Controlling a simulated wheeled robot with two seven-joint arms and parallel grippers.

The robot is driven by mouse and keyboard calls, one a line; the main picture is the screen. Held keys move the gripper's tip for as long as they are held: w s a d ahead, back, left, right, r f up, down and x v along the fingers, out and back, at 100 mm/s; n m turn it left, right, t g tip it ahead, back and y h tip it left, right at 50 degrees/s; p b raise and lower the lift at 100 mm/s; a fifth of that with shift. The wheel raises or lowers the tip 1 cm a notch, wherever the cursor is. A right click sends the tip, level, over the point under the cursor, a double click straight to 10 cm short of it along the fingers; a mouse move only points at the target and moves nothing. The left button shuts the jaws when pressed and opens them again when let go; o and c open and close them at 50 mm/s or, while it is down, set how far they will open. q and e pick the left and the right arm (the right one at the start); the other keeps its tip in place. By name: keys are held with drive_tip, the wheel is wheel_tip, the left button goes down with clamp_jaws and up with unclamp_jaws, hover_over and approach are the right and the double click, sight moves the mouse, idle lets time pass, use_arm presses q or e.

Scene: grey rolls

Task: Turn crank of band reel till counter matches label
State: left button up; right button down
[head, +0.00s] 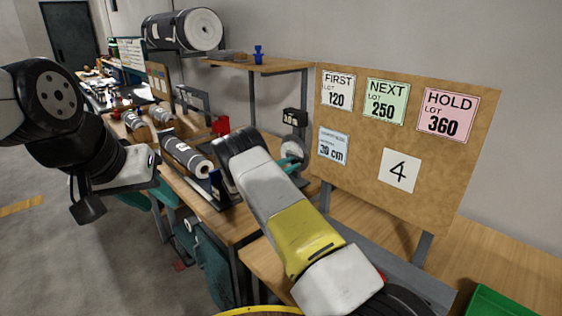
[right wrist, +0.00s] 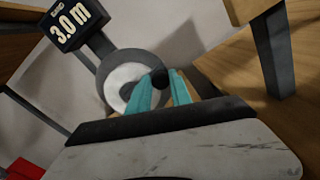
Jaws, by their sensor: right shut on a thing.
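The band reel, a grey disc with a pale centre (right wrist: 125,85), stands on the bench; part of it shows in the head view (head: 297,149). The black crank knob (right wrist: 159,77) sits between the teal fingertips of my right gripper (right wrist: 156,88), which is shut on it. The black counter (right wrist: 75,24) above the reel reads 3.0 m; in the head view the counter (head: 294,117) is too small to read. My left gripper (head: 148,198) hangs at the left, away from the reel; its fingers are hard to separate from teal things behind.
A board (head: 350,183) carries labels: LOT 120 (head: 338,90), LOT 250 (head: 386,101), LOT 360 (head: 447,115), a small blue cm label (head: 333,146) and a card with 4 (head: 400,170). Grey rolls (head: 184,155) lie on the bench. A shelf (head: 262,66) stands behind.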

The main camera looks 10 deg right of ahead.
drive_tip(key=shift+w+a+f+m, duration=0.1)
drive_tip(key=shift+f+m, duration=0.6)
drive_tip(key=shift+m, duration=0.4)
drive_tip(key=shift+f+m, duration=0.7)
drive_tip(key=shift+m, duration=0.4)
